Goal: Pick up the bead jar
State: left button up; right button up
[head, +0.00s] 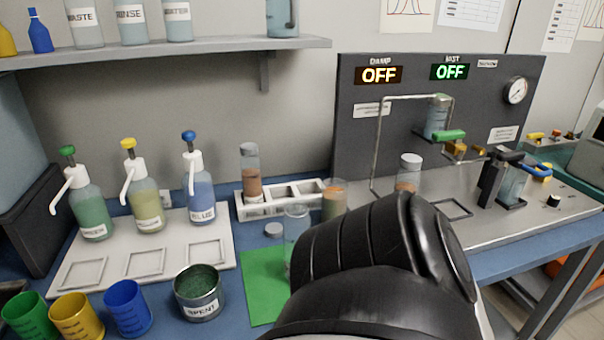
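No jar carries a readable bead label, so I cannot tell which one is the bead jar. A clear jar with brown contents (251,178) stands upright in the white rack. A jar with greenish contents and an orange top layer (334,203) stands at the rack's right end. A white-capped jar with brown contents (408,174) stands by the grey panel, its lower part hidden by my arm. A clear jar that looks empty (296,228) stands on the green mat (262,292), partly hidden. My black arm link fills the bottom middle. No fingertips of either gripper show.
Pump bottles (145,200) stand on a white tray (70,270) at left. A SPENT tin (198,296) and coloured cups (127,307) stand in front. A shelf (160,48) overhangs behind. The rig panel (440,120) and its base occupy the right.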

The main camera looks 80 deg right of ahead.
aim_at(334, 204)
jog(key=k, duration=0.35)
jog(key=z, duration=1.2)
